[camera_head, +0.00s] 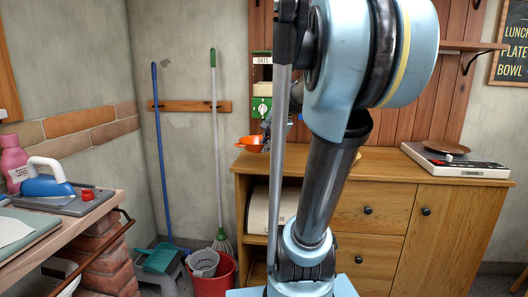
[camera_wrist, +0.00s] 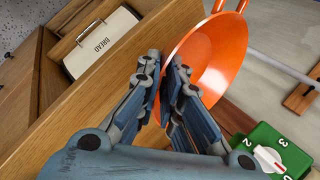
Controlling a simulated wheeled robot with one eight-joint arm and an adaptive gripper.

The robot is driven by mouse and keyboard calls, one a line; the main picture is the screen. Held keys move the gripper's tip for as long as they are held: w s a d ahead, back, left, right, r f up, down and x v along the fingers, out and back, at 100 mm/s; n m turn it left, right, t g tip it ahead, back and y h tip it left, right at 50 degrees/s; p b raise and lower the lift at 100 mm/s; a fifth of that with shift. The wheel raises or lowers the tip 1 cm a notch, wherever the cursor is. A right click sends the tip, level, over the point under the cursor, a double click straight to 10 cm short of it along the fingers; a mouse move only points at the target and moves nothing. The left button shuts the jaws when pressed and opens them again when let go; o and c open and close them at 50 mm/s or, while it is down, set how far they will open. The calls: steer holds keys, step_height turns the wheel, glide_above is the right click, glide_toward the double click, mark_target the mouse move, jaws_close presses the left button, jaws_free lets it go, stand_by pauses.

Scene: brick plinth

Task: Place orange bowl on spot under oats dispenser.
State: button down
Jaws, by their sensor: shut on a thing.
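The orange bowl (camera_head: 252,146) shows in the head view at the left end of the wooden cabinet, partly hidden by my arm. In the wrist view the bowl (camera_wrist: 225,62) is large and tilted in the picture. My gripper (camera_wrist: 168,88) is shut on the near side of the bowl; its fingers hide the exact contact. The oats dispenser (camera_head: 261,82), with an OATS label and a green dial base, is on the wall just above the bowl. Its green dial part (camera_wrist: 271,155) shows at lower right in the wrist view. I cannot make out the spot under it.
The wooden cabinet (camera_head: 373,208) carries a scale (camera_head: 456,164) with a brown plate on the right. A bread box (camera_wrist: 103,42) sits in the cabinet's open shelf. A red bucket (camera_head: 216,278) and brooms stand left of the cabinet. A brick plinth (camera_head: 102,258) is at far left.

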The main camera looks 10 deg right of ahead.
steer(key=w+d, duration=0.2)
steer(key=w, duration=0.4)
steer(key=w+d+f, duration=0.1)
steer(key=w+d, duration=0.1)
steer(key=w, duration=0.4)
steer(key=w+d+f, duration=0.1)
steer(key=w, duration=0.5)
steer(key=shift+w+d, duration=0.35)
steer(key=shift+d, duration=0.05)
steer(key=shift+f, duration=2.15)
steer(key=shift+w+f, duration=0.2)
steer(key=shift+f, duration=0.2)
steer(key=c, duration=2)
jaws_free()
steer(key=shift+c, duration=0.2)
steer(key=v, duration=1.2)
steer(key=shift+s, duration=0.15)
